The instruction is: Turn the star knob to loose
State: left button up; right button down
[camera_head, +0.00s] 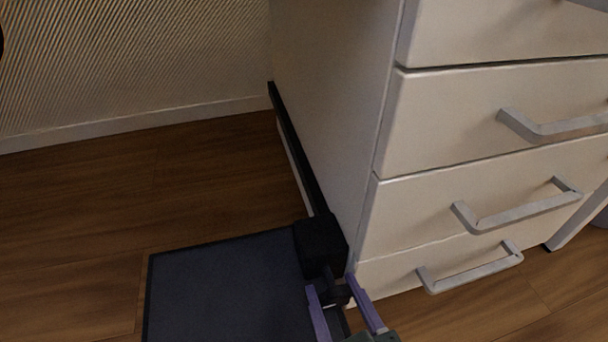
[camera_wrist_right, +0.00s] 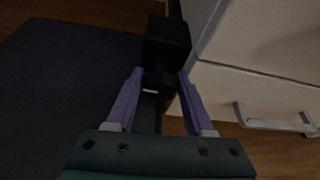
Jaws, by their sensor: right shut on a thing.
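The star knob (camera_head: 336,293) is a small black part on the near side of a black block (camera_head: 320,244), low beside the drawer cabinet. My right gripper (camera_head: 332,283) has purple fingers, one on each side of the knob, and is shut on it. In the right wrist view the knob (camera_wrist_right: 159,80) sits between the fingertips of my right gripper (camera_wrist_right: 161,72), just below the black block (camera_wrist_right: 166,42). A small pale mark shows on the knob's near side. The knob's star shape is too dark and small to make out. My left gripper is not in view.
A white cabinet (camera_head: 330,100) with several drawers and grey handles stands close on the right. A black rail (camera_head: 295,155) runs along its base to the block. A flat dark panel (camera_head: 220,285) lies to the left of the gripper. Wooden floor (camera_head: 130,200) is clear farther left.

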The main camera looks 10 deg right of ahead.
jog(key=shift+f+n+h, duration=0.1)
jog(key=shift+n+h, duration=0.2)
dwell(0.4)
jog(key=c, duration=0.6)
grip_release()
jog(key=shift+o, duration=0.2)
